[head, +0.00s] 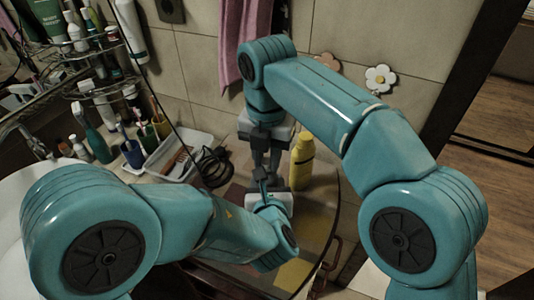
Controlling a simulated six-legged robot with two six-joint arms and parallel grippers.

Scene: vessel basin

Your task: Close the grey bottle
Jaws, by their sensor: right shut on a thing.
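My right gripper (264,172) points down from above at the middle of the counter. It is shut on a small grey thing between its fingers; whether this is the grey bottle or its cap I cannot tell. My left gripper (266,190) comes in low from the left, just below the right fingertips and close to them. Whether its jaws are open or shut is hidden. The grey bottle cannot be made out clearly among the two grippers.
A yellow bottle (302,162) stands just right of my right gripper. A white tray (190,142) with a brush and a black cable (213,167) lie to the left. Cups and bottles crowd the back left. A pink towel (236,40) hangs behind.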

